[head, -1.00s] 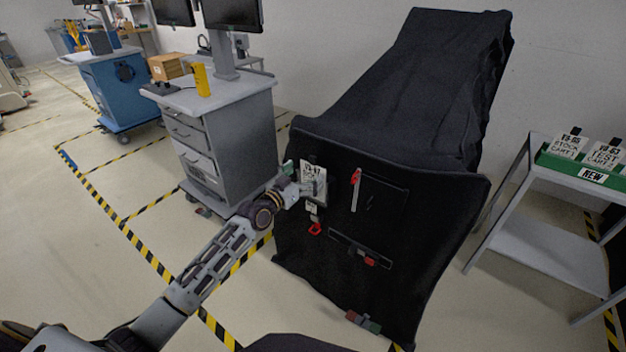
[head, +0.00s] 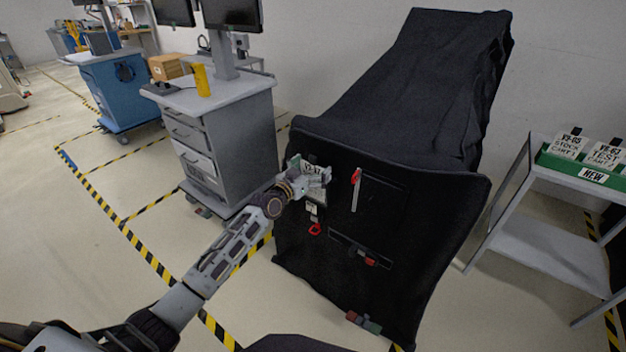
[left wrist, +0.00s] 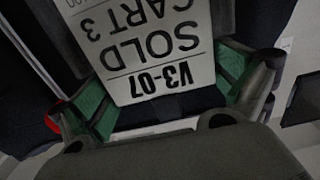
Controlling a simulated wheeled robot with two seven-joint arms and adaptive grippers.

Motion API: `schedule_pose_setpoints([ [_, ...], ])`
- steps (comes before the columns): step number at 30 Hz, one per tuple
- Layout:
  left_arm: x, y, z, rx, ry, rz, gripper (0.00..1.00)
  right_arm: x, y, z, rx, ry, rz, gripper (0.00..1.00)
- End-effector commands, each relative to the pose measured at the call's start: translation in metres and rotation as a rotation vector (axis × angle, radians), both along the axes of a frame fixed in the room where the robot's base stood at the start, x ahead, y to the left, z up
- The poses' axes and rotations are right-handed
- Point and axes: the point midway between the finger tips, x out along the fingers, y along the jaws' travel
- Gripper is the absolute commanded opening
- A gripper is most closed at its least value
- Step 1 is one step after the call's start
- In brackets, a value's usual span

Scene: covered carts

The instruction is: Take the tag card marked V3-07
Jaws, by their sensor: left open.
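The tag card V3-07 (left wrist: 148,45) fills the upper middle of the left wrist view, upside down, reading V3-07, SOLD, CART 3. In the head view the card (head: 313,168) hangs on the front of the black covered cart (head: 400,140), partly hidden by my left gripper (head: 309,176). In the left wrist view my left gripper (left wrist: 168,95) is open, its green-padded fingers on either side of the card's lower part. I cannot tell whether a finger touches it. My right gripper is not in view.
A red-handled strap (head: 356,185) hangs right of the card, and a red ring (head: 315,229) below it. A grey drawer cart (head: 225,130) stands left. A small table (head: 545,235) at right bears a green box (head: 575,172) with other tags.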

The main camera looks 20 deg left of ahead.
Motion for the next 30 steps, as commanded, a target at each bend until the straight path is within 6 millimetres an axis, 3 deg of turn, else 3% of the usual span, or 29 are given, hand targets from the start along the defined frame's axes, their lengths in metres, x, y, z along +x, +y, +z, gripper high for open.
schedule_pose_setpoints([
  [5, 0.000, 0.000, 0.000, 0.000, 0.000, 0.000, 1.00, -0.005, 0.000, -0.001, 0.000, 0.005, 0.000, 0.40],
  [12, 0.000, 0.000, 0.000, 0.000, 0.000, 0.000, 0.75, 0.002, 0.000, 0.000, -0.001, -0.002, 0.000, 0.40],
  [23, 0.000, 0.000, 0.002, 0.000, -0.001, 0.000, 0.74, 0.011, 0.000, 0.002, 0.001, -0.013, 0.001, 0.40],
  [30, 0.000, 0.000, 0.019, -0.002, -0.002, 0.000, 0.74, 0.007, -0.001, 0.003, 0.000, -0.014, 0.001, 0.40],
])
